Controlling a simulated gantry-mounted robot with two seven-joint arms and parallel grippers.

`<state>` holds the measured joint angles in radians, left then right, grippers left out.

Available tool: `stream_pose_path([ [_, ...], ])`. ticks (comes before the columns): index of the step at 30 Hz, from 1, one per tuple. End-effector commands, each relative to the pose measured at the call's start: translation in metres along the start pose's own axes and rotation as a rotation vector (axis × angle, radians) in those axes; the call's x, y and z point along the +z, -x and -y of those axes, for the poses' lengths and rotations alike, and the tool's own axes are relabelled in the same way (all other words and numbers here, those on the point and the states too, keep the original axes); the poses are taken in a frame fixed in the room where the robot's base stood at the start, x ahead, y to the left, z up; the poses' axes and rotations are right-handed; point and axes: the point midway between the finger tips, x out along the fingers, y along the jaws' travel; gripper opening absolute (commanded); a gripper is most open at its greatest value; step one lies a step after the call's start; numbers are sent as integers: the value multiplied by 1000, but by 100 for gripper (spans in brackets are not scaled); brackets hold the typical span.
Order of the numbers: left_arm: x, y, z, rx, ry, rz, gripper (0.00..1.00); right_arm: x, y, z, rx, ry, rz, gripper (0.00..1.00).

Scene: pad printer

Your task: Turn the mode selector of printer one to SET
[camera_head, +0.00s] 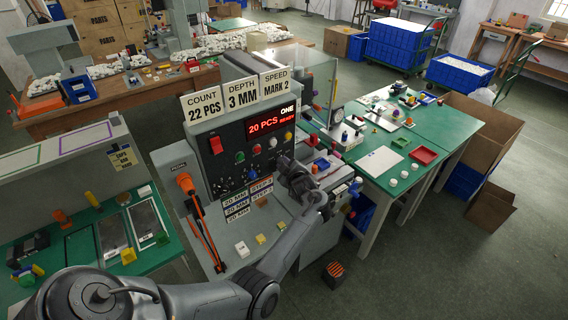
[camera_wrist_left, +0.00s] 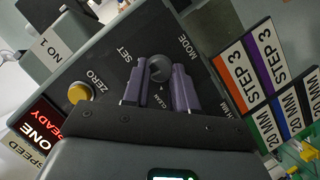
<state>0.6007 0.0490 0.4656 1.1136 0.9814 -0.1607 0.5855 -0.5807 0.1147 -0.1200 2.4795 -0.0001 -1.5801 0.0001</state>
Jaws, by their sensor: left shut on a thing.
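Printer one (camera_head: 228,150) is a grey machine with a dark control panel, and its red display (camera_head: 268,126) reads 20 PCS READY. The mode selector (camera_wrist_left: 159,68) is a round dark knob on that panel, with the words SET, MODE and CLEAN printed around it in the left wrist view. My left gripper (camera_wrist_left: 159,82) is shut on the knob, one purple-grey finger on each side. In the head view my left gripper (camera_head: 286,168) is at the panel's right side and hides the knob. I cannot tell which word the knob points at. My right gripper is not in view.
A yellow ZERO button (camera_wrist_left: 79,93) sits beside the knob. A red switch (camera_head: 215,145) and an orange lever (camera_head: 184,182) are at the printer's left. A green table (camera_head: 455,130) with parts stands at right.

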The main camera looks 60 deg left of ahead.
Motion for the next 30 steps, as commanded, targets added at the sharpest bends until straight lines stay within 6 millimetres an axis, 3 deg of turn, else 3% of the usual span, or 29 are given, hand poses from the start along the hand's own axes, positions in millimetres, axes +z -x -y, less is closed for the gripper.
stream_pose_path([
  [11, 1, 0, -4, -136, -323, 1, 0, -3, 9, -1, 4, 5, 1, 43],
  [30, 4, -2, -6, -304, -733, 0, 0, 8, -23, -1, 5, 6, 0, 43],
])
